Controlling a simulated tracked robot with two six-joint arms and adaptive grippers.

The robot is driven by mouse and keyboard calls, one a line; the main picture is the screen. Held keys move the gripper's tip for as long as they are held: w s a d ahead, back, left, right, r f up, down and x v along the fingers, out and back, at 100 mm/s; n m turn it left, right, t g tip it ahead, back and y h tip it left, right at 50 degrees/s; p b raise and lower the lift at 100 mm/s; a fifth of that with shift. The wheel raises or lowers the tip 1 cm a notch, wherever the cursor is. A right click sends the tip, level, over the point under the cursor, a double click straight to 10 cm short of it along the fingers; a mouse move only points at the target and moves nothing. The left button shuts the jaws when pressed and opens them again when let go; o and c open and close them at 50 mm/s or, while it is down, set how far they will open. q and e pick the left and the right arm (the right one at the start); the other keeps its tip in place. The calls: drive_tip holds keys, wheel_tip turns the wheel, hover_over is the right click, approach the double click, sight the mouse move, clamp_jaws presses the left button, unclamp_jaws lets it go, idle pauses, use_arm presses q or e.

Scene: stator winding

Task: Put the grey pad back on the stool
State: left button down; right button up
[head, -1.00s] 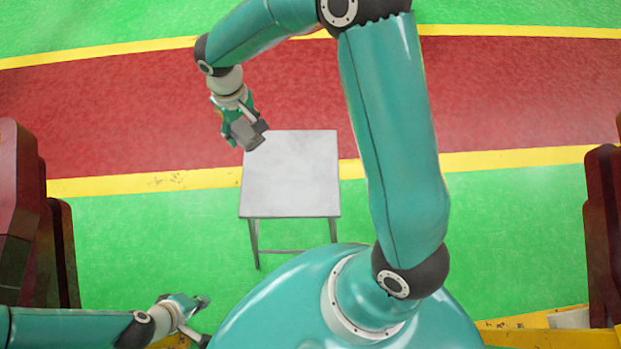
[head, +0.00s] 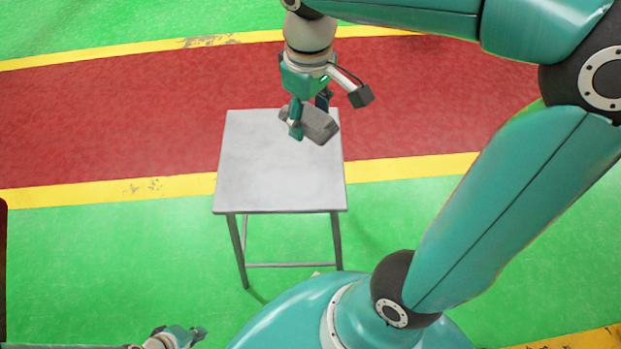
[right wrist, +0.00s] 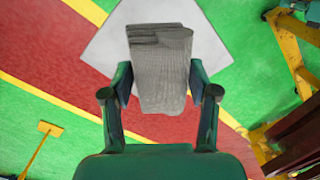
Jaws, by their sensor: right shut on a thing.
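The grey pad (head: 318,126) is held by my right gripper (head: 307,118), over the far right part of the stool's top in the head view. In the right wrist view the pad (right wrist: 162,70) sits between the two fingers (right wrist: 162,95), with the pale stool top (right wrist: 108,45) behind it. The stool (head: 270,175) has a bare light-grey square top and thin dark legs. I cannot tell how high the pad is above the top. My left gripper (head: 190,336) is low at the bottom left of the head view, away from the stool; its fingers are too small to read.
The floor is green with a red lane (head: 120,130) edged in yellow. In the right wrist view, a yellow and dark red frame (right wrist: 290,140) stands at the right and a yellow T-shaped thing (right wrist: 40,145) at the lower left. The floor around the stool is clear.

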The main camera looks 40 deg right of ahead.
sight(310, 179)
wheel_tip(310, 179, down, 19)
drive_tip(key=b, duration=0.4)
drive_tip(key=shift+r+b, duration=0.15)
drive_tip(key=shift+b, duration=0.2)
drive_tip(key=o, duration=1.1)
drive_tip(key=shift+r, duration=0.35)
wheel_tip(310, 179, up, 11)
drive_tip(key=p, duration=0.3)
drive_tip(key=shift+r, duration=0.2)
